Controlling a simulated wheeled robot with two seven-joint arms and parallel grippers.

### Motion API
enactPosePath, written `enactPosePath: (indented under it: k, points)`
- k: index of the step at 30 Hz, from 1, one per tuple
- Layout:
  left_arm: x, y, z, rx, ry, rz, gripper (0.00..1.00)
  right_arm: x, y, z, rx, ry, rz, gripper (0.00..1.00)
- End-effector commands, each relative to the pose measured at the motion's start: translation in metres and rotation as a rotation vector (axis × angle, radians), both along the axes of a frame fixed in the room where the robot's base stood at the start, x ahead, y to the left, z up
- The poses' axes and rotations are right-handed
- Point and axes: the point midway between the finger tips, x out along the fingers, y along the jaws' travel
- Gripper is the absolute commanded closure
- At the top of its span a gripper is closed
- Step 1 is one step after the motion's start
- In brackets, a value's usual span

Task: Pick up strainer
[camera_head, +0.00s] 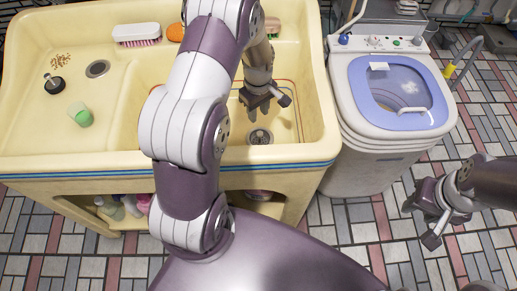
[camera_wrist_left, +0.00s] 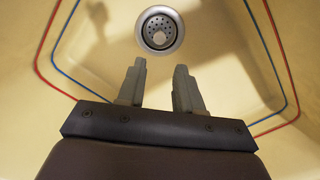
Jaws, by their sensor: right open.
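A round metal strainer (camera_head: 259,137) sits in the drain on the floor of the right-hand basin of the cream sink (camera_head: 310,95). In the left wrist view the strainer (camera_wrist_left: 160,30) shows as a perforated disc with a pale knob in the middle, inside a metal ring. My left gripper (camera_head: 265,101) is inside that basin, above the floor and apart from the strainer. In the left wrist view its two fingers (camera_wrist_left: 160,66) are spread with nothing between them, and the strainer lies beyond the tips. My right gripper (camera_head: 420,222) is open and empty above the tiled floor at the right.
The shallow left side of the sink holds another drain (camera_head: 97,68), a dark plug-like object (camera_head: 55,84), a green cup (camera_head: 82,117) and brown crumbs (camera_head: 61,60). A brush (camera_head: 137,35) lies on the back ledge. A washing machine (camera_head: 385,95) stands right of the sink.

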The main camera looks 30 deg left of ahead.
Motion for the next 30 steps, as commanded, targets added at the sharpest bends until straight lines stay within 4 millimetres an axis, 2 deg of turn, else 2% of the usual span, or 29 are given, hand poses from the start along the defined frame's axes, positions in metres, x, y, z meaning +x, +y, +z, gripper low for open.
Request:
enactPosePath:
  k: [1,6,11,18,21,27,29,30]
  points:
    - [0.001,0.001,-0.015,-0.001,0.004,0.015,0.65,0.0,0.0,-0.004,0.0,-0.001,0.0,0.57]
    - [0.001,0.0,-0.051,0.0,0.002,0.017,0.65,0.0,0.0,-0.007,0.0,-0.002,-0.001,0.57]
    - [0.001,0.0,-0.07,0.0,0.0,0.015,0.65,0.0,0.0,-0.01,0.0,-0.001,0.0,0.57]
    - [-0.002,-0.003,-0.112,0.0,0.0,0.015,0.65,0.0,0.0,-0.018,0.0,-0.001,0.0,0.57]
    - [-0.001,-0.003,-0.119,0.0,-0.002,0.014,0.65,0.0,0.0,-0.018,0.0,-0.001,0.0,0.57]
    - [-0.001,-0.003,-0.119,0.001,-0.003,0.014,0.65,0.0,0.0,-0.018,0.0,-0.001,0.0,0.57]
    - [-0.001,-0.003,-0.119,0.001,-0.003,0.014,0.84,0.0,0.0,-0.018,0.0,-0.001,0.0,0.57]
    - [-0.001,-0.003,-0.119,0.001,-0.003,0.014,0.97,0.0,0.0,-0.018,0.0,-0.001,0.0,0.57]
